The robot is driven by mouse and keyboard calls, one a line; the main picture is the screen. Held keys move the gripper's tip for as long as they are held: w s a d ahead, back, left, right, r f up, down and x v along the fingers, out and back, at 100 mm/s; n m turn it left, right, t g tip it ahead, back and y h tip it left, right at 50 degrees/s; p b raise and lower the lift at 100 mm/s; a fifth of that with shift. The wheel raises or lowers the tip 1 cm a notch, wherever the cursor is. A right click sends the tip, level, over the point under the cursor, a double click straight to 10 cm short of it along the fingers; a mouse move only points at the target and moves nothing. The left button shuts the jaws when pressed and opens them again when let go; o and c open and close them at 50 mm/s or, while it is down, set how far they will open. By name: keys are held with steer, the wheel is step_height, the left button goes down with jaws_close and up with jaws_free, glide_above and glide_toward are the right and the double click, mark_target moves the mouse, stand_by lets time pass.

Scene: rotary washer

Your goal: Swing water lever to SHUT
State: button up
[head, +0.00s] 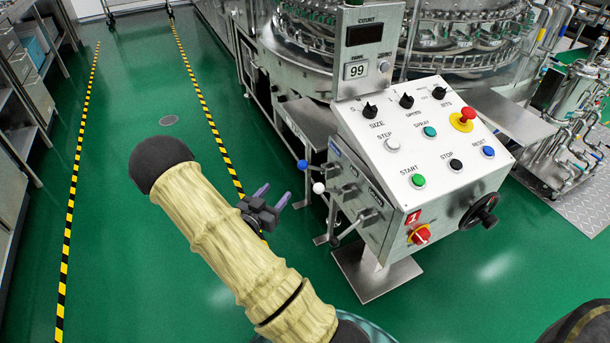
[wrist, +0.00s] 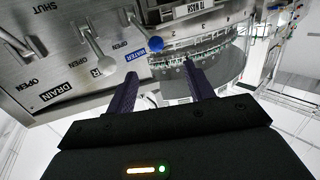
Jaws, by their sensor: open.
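The water lever has a blue ball knob (head: 302,165) and sticks out from the left side of the grey control console (head: 370,215). In the wrist view the blue knob (wrist: 156,44) is beside the blue WATER label (wrist: 121,55), with OPEN printed near it. My gripper (head: 273,195) is open and empty, left of and apart from the knob in the head view. In the wrist view, my gripper's fingertips (wrist: 160,69) are spread, with the knob beyond the gap between them. The lever's shaft is short and partly hard to see.
A white-knobbed lever (head: 319,188) and a black-knobbed lever (head: 334,242) are on the same console side, close to the water lever. A DRAIN label (wrist: 58,92) shows on the panel. The rotary washer (head: 440,40) stands behind. The green floor (head: 130,240) is clear to the left.

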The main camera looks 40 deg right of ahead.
mark_target(310, 167)
steer(key=shift+s+d+f+h, duration=0.1)
steer(key=shift+s+d+h, duration=0.1)
steer(key=shift+s+h, duration=0.15)
steer(key=b+x, duration=0.2)
steer(key=x, duration=1.5)
steer(key=shift+d, duration=0.2)
steer(key=shift+w, duration=0.1)
steer(key=shift+f, duration=0.1)
jaws_close()
